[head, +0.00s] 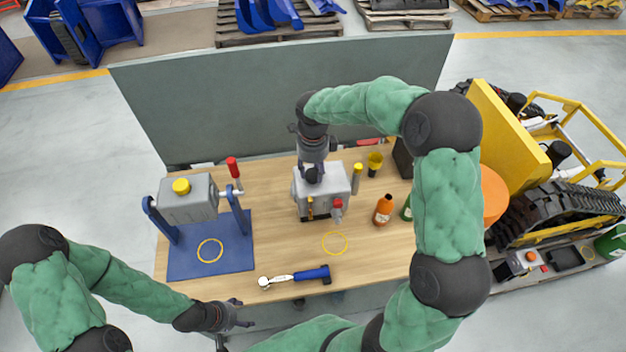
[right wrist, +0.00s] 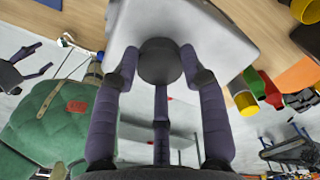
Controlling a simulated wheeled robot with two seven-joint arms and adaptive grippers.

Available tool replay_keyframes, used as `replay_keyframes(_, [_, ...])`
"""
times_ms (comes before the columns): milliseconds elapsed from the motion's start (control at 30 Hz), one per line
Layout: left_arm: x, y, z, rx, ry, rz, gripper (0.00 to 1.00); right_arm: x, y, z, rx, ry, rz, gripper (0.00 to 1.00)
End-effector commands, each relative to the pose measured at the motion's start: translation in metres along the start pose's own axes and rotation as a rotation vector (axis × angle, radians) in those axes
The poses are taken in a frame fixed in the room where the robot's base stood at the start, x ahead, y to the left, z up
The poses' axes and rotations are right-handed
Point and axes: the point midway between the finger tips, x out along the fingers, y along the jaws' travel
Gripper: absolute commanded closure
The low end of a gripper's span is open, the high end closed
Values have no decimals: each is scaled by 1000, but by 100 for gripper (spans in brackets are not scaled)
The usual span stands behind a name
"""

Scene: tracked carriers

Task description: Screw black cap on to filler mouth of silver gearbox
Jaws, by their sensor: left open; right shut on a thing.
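The silver gearbox (head: 338,183) stands on the wooden table near its middle, with red and yellow fittings on its front and side. My right gripper (head: 312,166) points down over its top. In the right wrist view the fingers are closed around the round black cap (right wrist: 160,62), right against the silver gearbox top (right wrist: 205,28). The filler mouth is hidden under the cap, so I cannot tell how far the cap is seated. My left gripper (head: 238,313) is open and empty off the table's front edge, at lower left.
A grey housing with a yellow cap (head: 187,204) hangs in a blue stand on the left. A blue-handled wrench (head: 295,277) lies in front. An orange bottle (head: 383,211) and a yellow funnel (head: 375,161) stand right of the gearbox. A grey panel backs the table.

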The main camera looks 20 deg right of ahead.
Motion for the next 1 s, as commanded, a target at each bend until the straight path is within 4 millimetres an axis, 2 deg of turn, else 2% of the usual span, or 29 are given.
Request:
replay_keyframes(100, [13,-5,-1,0,0,0,31,4,0,0,139,-1,0,84])
replay_keyframes(300, [21,-8,-1,0,0,0,31,2,0,0,318,1,1,84])
replay_keyframes(600, [21,-7,-1,0,1,0,31,1,1,0,344,1,2,84])
replay_keyframes(633, [21,-7,-1,0,0,0,31,1,1,0,344,1,2,48])
replay_keyframes(700, [21,-7,-1,0,1,0,31,0,0,0,344,1,2,33])
replay_keyframes(1000, [21,-7,-1,0,0,0,31,0,0,0,339,1,1,33])
